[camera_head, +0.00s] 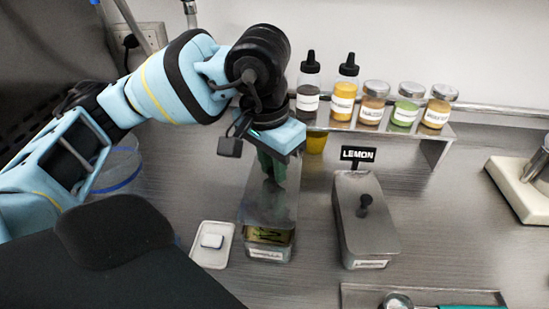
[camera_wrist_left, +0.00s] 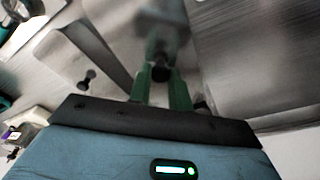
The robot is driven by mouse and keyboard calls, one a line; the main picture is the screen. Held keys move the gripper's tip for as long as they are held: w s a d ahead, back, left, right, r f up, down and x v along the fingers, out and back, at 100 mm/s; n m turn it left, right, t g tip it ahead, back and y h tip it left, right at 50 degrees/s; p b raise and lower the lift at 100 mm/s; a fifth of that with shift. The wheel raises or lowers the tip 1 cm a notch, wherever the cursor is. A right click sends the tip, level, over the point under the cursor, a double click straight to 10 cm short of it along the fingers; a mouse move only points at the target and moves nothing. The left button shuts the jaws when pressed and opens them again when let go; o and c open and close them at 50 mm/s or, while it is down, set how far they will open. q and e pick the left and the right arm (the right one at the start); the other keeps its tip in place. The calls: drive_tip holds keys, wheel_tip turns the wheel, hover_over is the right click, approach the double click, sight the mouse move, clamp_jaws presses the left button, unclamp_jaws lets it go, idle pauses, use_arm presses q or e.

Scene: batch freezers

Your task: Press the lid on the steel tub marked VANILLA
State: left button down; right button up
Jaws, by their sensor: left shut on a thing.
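The steel tub (camera_head: 268,252) with a label that seems to read VANILLA stands on the counter, left of the LEMON tub. A grey lid (camera_head: 270,207) is over it, and a yellowish strip shows between the lid's front edge and the tub's label. I cannot tell whether the lid touches the rim all round. My left gripper (camera_head: 272,180) points down above the lid. In the left wrist view its green fingers (camera_wrist_left: 160,88) are shut on the lid's dark knob (camera_wrist_left: 160,72). The right gripper is not in view.
The lidded LEMON tub (camera_head: 372,235) stands close on the right. A small white tray (camera_head: 203,258) is close on the left. A shelf (camera_head: 405,129) with bottles and jars runs behind. A metal tray (camera_head: 425,293) lies at the front right.

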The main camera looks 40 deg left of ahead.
use_arm(q)
wheel_tip(320, 180, down, 3)
drive_tip(key=shift+r+b, duration=0.2)
drive_tip(key=shift+b, duration=0.25)
drive_tip(key=shift+f+b, duration=0.7)
drive_tip(key=shift+f, duration=0.3)
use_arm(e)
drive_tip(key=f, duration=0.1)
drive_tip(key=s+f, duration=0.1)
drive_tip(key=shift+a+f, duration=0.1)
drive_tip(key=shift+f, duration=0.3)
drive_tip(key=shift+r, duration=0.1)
use_arm(q)
drive_tip(key=shift+b, duration=0.35)
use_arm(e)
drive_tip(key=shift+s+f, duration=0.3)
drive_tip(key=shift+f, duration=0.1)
use_arm(q)
drive_tip(key=shift+d+f+b, duration=0.1)
drive_tip(key=shift+f+b, duration=0.1)
drive_tip(key=shift+b, duration=0.25)
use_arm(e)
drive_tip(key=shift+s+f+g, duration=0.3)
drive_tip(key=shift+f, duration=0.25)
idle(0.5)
use_arm(q)
drive_tip(key=c, duration=0.7)
unclamp_jaws()
